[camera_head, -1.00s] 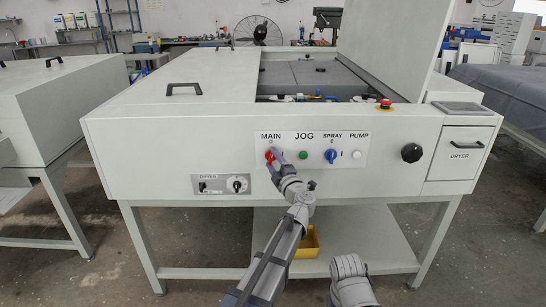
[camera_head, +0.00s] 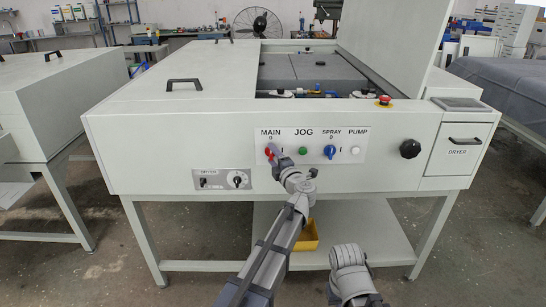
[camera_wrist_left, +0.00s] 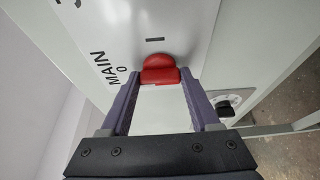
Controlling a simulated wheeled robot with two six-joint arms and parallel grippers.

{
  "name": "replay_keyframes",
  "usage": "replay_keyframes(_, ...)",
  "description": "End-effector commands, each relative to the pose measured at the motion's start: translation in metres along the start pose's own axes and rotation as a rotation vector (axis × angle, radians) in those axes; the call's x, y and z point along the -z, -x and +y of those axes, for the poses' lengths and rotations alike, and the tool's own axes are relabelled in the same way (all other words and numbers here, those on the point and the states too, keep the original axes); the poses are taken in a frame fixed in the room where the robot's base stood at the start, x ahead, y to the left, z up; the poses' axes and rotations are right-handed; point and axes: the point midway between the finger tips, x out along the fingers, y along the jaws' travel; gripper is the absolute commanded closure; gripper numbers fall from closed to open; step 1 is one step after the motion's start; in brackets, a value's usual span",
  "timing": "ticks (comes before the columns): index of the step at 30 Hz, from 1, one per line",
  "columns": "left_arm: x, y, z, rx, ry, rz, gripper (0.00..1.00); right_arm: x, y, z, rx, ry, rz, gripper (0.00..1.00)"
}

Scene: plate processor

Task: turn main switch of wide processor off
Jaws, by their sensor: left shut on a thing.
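The wide processor (camera_head: 350,180) is a broad white machine with a labelled control panel on its front. Its red main switch (camera_head: 268,150) sits under the word MAIN at the panel's left. My left gripper (camera_head: 272,154) reaches up to it from below and partly covers it. In the left wrist view the red switch knob (camera_wrist_left: 160,69) lies between the two fingertips of my left gripper (camera_wrist_left: 160,80), which is shut on it. The switch's exact pointing direction is hard to tell. Part of my right arm shows at the bottom of the head view; its gripper is not in view.
Right of the main switch are a green JOG button (camera_head: 303,151), a blue SPRAY switch (camera_head: 330,152) and a white PUMP button (camera_head: 356,151). A dryer panel (camera_head: 221,181) is at lower left. A yellow bin (camera_head: 306,237) stands on the lower shelf.

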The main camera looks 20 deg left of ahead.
Motion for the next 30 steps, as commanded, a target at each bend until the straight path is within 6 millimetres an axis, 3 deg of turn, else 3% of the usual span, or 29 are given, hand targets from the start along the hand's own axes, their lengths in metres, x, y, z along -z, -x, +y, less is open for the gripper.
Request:
replay_keyframes(2,0.001,0.000,0.000,0.001,0.003,0.001,0.93,0.000,0.000,0.000,0.000,0.000,0.000,1.00)
replay_keyframes(3,0.001,0.000,0.000,0.001,0.003,0.001,0.34,0.000,0.000,0.000,0.000,0.000,0.000,1.00)
replay_keyframes(10,0.000,0.000,0.000,0.001,0.002,0.001,0.08,0.000,0.000,0.000,0.000,0.000,0.000,1.00)
replay_keyframes(20,0.001,0.006,0.000,0.001,0.001,0.000,0.07,0.000,0.000,0.000,0.000,0.000,0.000,1.00)
replay_keyframes(30,0.002,0.060,0.000,0.001,0.001,-0.001,0.07,0.000,0.000,0.000,0.000,0.000,0.000,1.00)
